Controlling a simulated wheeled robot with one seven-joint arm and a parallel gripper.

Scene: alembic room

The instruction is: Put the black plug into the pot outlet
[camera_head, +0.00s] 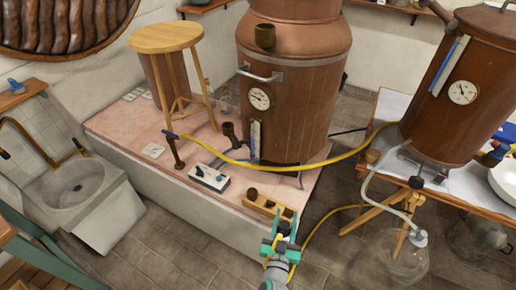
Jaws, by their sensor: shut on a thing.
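My gripper (280,246), with teal fingers, is at the lower middle, in front of the plinth's front edge. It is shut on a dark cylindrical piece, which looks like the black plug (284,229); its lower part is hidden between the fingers. The large copper pot (290,95) stands on the pink-topped plinth behind my gripper. A dark, upturned pipe end (229,132) at the pot's lower left looks like the pot outlet. The plug is apart from it, nearer the camera and to the right. Another dark cup-shaped fitting (264,37) sits higher on the pot.
A wooden rack (262,209) with a brown plug (252,194) stands beside my gripper. A yellow hose (330,160) crosses before the pot. A switch box (209,179), a brass tap (178,152) and a stool (167,38) stand on the plinth. A glass flask (400,262) is right.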

